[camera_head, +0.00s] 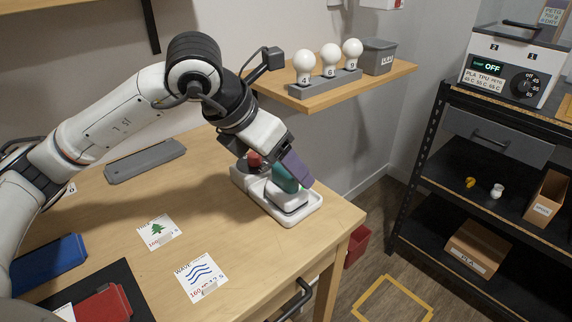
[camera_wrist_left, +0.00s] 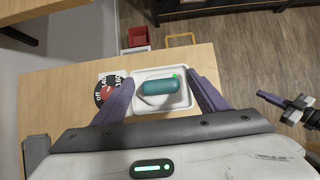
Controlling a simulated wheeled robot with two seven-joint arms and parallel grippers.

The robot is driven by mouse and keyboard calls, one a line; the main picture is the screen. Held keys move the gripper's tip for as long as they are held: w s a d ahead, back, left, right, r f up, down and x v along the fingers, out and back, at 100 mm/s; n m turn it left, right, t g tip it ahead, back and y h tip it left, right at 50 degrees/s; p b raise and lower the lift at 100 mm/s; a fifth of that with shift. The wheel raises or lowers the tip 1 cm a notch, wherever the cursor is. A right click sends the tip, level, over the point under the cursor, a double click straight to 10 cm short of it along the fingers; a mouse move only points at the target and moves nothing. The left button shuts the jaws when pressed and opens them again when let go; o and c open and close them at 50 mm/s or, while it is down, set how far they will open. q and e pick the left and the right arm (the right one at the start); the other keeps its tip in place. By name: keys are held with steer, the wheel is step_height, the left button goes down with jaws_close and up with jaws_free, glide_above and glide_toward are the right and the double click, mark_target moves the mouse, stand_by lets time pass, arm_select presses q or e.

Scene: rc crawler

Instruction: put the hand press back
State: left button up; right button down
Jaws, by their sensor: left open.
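The hand press (camera_head: 286,178), with a rounded teal handle, sits on the white tray of a station (camera_head: 302,216) near the table's right edge. In the left wrist view the teal handle (camera_wrist_left: 158,87) lies over the white tray (camera_wrist_left: 176,105), beside a black dial with a red centre (camera_wrist_left: 107,89). My left gripper (camera_head: 285,172) is over the handle, its purple fingers apart. In the left wrist view, the left gripper (camera_wrist_left: 161,82) has one finger on each side of the handle; contact cannot be told. My right gripper (camera_wrist_left: 283,103) shows partly at the right edge, its opening unclear.
Paper cards with a tree (camera_head: 159,231) and waves (camera_head: 202,276) lie on the table. A wall shelf (camera_head: 345,84) holds several white bulbs and a grey bin. A black rack (camera_head: 430,180) stands at right, across a floor gap. A red bin (camera_head: 357,246) is beside the table.

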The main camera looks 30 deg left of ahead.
arm_select(q)
steer(key=v, duration=1.1)
steer(key=shift+p, duration=0.4)
steer(key=shift+f, duration=0.1)
stand_by(1.3)
